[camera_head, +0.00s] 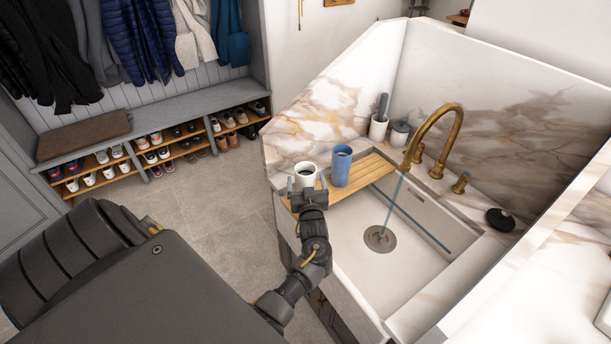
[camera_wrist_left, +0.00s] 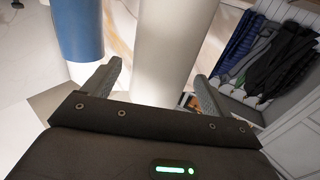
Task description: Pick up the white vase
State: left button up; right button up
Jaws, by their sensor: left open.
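The white vase (camera_head: 305,172) stands upright on a wooden slatted board (camera_head: 372,167) at the left side of the sink. It has a dark opening at its top. In the left wrist view the white vase (camera_wrist_left: 170,50) rises between the two fingers of my left gripper (camera_wrist_left: 160,88). My left gripper (camera_head: 307,188) is open, with one finger on each side of the vase. I cannot tell whether the fingers touch it. My right gripper is not in view.
A blue cup (camera_head: 341,166) stands close to the right of the vase; it also shows in the left wrist view (camera_wrist_left: 78,30). A brass faucet (camera_head: 440,130) arches over the white sink (camera_head: 345,235). A shoe bench (camera_head: 180,105) stands at the back left, with clear floor before it.

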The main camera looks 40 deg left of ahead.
aim_at(305, 171)
pick_arm(q)
jog(key=x, duration=0.1)
jog(key=b+x, duration=0.1)
jog(key=x, duration=0.2)
jog(key=shift+f+b, duration=0.25)
jog(key=shift+b, duration=0.05)
jog(key=shift+w+a+r, duration=0.1)
jog(key=shift+w+a, duration=0.05)
jog(key=shift+w, duration=0.05)
jog(key=shift+r, duration=0.1)
jog(key=shift+c, duration=0.4)
jog(key=c, duration=1.4)
